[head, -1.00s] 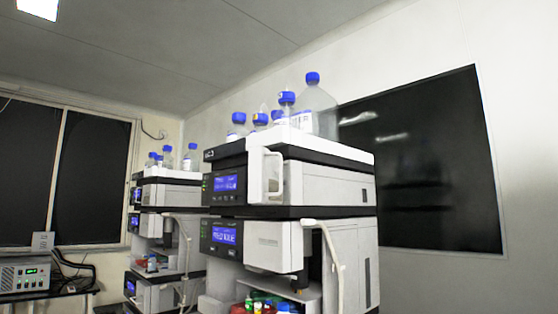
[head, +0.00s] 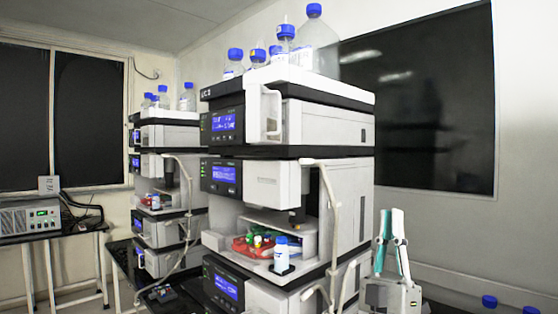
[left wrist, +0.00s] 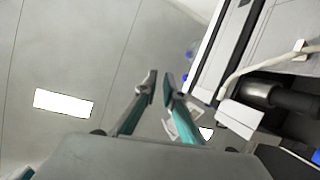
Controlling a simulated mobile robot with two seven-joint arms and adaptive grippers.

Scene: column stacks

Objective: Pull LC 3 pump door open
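The near instrument stack carries a small label at its top left that looks like LC 3 (head: 212,97). Its top module, which I take as the pump (head: 325,123), has a lit blue display and a white front door with an upright white loop handle (head: 264,112). The door looks shut. My left gripper (head: 391,212) points up, to the right of the stack's lower part and apart from the handle. In the left wrist view its teal-padded fingers (left wrist: 161,88) have a narrow empty gap. A pale loop-like shape behind them is unclear. My right gripper is out of view.
Blue-capped bottles (head: 315,45) stand on the stack. A pale tube (head: 333,215) hangs down its front. An open bay holds coloured vials and a small bottle (head: 281,255). A second stack (head: 165,135) stands behind left. More blue caps (head: 489,301) show at lower right.

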